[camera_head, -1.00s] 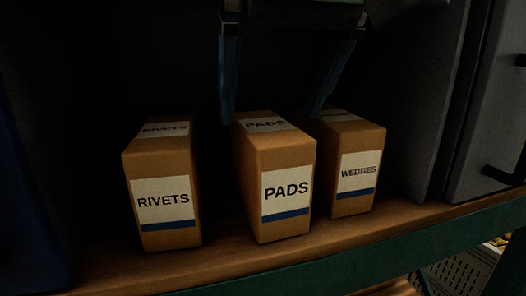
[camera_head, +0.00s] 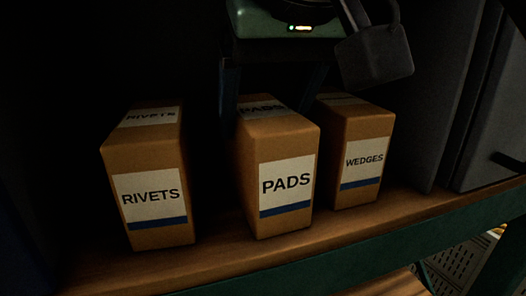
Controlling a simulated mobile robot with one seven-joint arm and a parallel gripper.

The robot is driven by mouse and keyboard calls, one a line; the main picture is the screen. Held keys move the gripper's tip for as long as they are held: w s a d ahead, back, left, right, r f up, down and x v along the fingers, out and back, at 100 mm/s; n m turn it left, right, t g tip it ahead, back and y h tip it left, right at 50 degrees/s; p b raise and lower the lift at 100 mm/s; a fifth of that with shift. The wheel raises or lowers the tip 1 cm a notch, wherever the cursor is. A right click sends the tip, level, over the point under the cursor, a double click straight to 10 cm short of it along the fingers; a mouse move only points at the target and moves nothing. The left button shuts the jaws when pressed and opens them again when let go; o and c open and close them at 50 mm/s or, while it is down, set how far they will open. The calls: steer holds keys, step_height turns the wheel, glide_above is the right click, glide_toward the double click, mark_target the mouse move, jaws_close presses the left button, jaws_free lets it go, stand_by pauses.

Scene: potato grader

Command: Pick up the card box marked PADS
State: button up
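The PADS card box (camera_head: 285,180) stands upright on a wooden shelf, the middle one of three brown boxes. Its white label with a blue stripe faces me. My gripper (camera_head: 269,108) is above and around its top from behind, with the fingers apart. The left finger is in the gap beside the RIVETS box, and the right finger is in the gap beside the WEDGES box. The fingertips are partly hidden in shadow and behind the boxes. I cannot tell whether either finger touches the PADS box.
The RIVETS box (camera_head: 151,196) stands to the left and the WEDGES box (camera_head: 363,161) close on the right. The wooden shelf (camera_head: 225,256) has a green front edge (camera_head: 395,252). Dark grey panels (camera_head: 440,90) stand at the right. The back is very dark.

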steer(key=shift+w, duration=0.15)
steer(key=c, duration=0.4)
steer(key=shift+f, duration=0.1)
jaws_close()
steer(key=shift+w, duration=0.1)
